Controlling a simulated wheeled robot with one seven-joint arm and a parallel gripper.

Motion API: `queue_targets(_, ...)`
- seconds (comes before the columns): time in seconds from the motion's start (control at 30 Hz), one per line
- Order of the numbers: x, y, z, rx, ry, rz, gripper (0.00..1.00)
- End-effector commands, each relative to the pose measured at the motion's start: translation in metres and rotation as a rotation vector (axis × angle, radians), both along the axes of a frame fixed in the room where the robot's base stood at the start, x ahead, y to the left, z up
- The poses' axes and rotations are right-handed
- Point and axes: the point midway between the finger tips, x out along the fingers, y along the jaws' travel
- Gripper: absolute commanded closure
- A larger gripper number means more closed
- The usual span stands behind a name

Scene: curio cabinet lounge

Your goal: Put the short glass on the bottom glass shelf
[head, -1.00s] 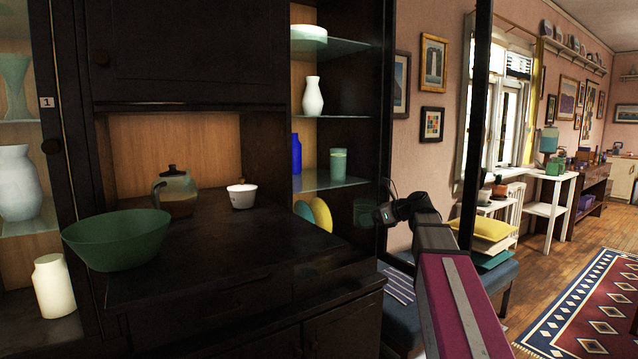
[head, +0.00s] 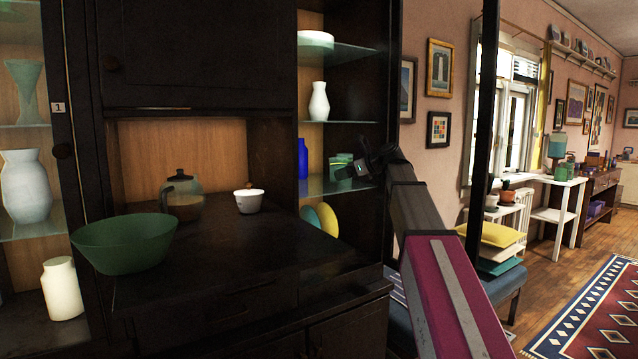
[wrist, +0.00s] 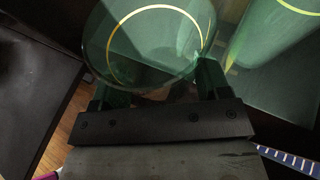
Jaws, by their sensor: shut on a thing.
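My gripper (head: 368,165) is shut on the short glass (wrist: 140,62), a clear green tumbler with a gold ring, its round mouth facing the wrist camera. In the head view my gripper is at the right front of the bottom glass shelf (head: 318,189) in the cabinet's right bay. There the held glass overlaps another green glass (head: 337,161) on that shelf. That second glass, also with a gold line, shows close to the right of the held one in the wrist view (wrist: 272,45). Whether the held glass touches the shelf cannot be told.
A blue vase (head: 303,158) stands at the left of the same shelf. A white vase (head: 319,102) is on the shelf above. Yellow and teal plates (head: 325,219) lean below. The dark cabinet side wall (head: 393,90) borders the bay on the right.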

Motion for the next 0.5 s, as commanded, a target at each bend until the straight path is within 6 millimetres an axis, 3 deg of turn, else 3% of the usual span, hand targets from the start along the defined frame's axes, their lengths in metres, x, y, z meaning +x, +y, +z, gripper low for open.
queue_targets(0.3, 0.035, 0.067, 0.001, 0.001, 0.0, 0.003, 0.67)
queue_targets(0.5, 0.046, 0.092, 0.001, 0.0, 0.0, 0.0, 0.67)
